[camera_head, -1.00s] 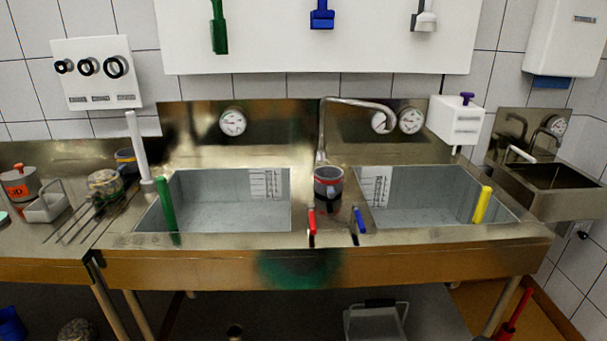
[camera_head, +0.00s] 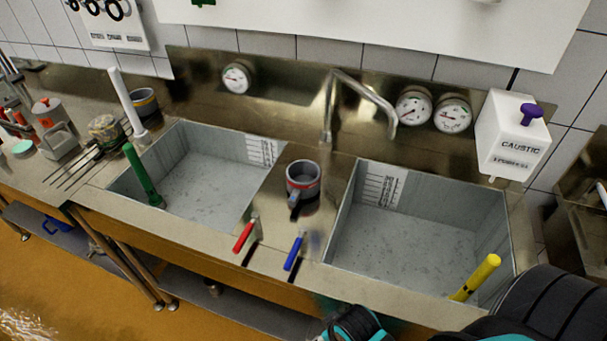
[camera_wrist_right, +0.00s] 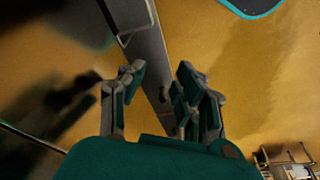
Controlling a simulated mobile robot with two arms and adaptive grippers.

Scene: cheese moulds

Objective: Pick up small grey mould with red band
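A small grey mould with a red band (camera_head: 303,182) stands upright on the steel strip between the two sinks in the head view. It is round and open at the top, and a grey part sticks out at its front. My right gripper (camera_wrist_right: 161,72) shows in the right wrist view with its fingers apart and nothing between them. That view shows floor and a steel bar below, and no mould. Black and teal parts of my arm enter the head view at the bottom right, well apart from the mould. My left gripper is not in view.
Red (camera_head: 245,236) and blue (camera_head: 294,251) levers stand in front of the mould. A bent tap (camera_head: 365,90) rises behind it. Green (camera_head: 142,177) and yellow (camera_head: 475,278) pipes stand in the sinks. Another banded mould (camera_head: 145,101) stands at the left back. A caustic dispenser (camera_head: 513,135) hangs at right.

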